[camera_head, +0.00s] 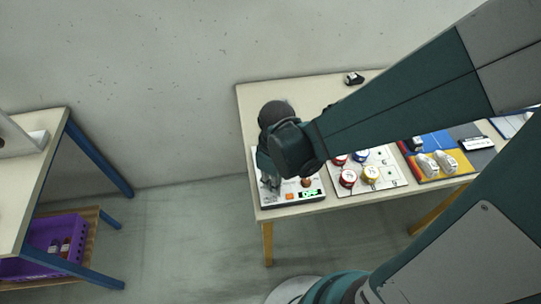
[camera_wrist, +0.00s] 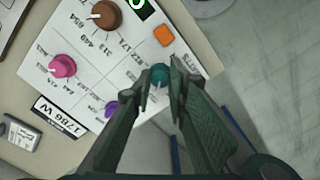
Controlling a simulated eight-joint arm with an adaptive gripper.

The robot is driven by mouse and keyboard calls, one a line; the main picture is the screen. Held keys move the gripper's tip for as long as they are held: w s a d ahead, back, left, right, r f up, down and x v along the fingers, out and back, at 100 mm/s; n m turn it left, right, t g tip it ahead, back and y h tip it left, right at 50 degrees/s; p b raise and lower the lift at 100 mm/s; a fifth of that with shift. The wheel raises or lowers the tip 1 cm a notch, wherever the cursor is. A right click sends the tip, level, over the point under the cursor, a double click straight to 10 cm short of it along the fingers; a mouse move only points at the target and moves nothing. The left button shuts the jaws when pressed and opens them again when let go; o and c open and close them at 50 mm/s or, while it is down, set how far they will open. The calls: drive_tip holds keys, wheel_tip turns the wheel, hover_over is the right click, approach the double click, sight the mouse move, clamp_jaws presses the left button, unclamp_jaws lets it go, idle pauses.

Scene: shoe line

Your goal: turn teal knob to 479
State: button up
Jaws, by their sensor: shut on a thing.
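The teal knob (camera_wrist: 160,76) is a small round knob on a white panel (camera_wrist: 75,37) printed with numbers. In the wrist view my gripper (camera_wrist: 159,94) points down at it, with one fingertip on each side of it, shut on it. The number 479 cannot be picked out around the teal knob. In the head view my gripper (camera_head: 272,182) is over the left part of the panel, and the arm hides the teal knob there.
The panel also bears a brown knob (camera_wrist: 104,16), a pink knob (camera_wrist: 62,66), a purple knob (camera_wrist: 112,109), an orange square (camera_wrist: 163,36) and a green display (camera_head: 308,193). Red and yellow round parts (camera_head: 347,178) and shoes (camera_head: 436,163) lie to the right.

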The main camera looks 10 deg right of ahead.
drive_tip(key=m, duration=0.3)
drive_tip(key=shift+m+b, duration=0.3)
drive_tip(key=shift+m, duration=2)
drive_tip(key=o, duration=0.6)
drive_tip(key=shift+r, duration=0.2)
drive_tip(key=shift+r, duration=5.8)
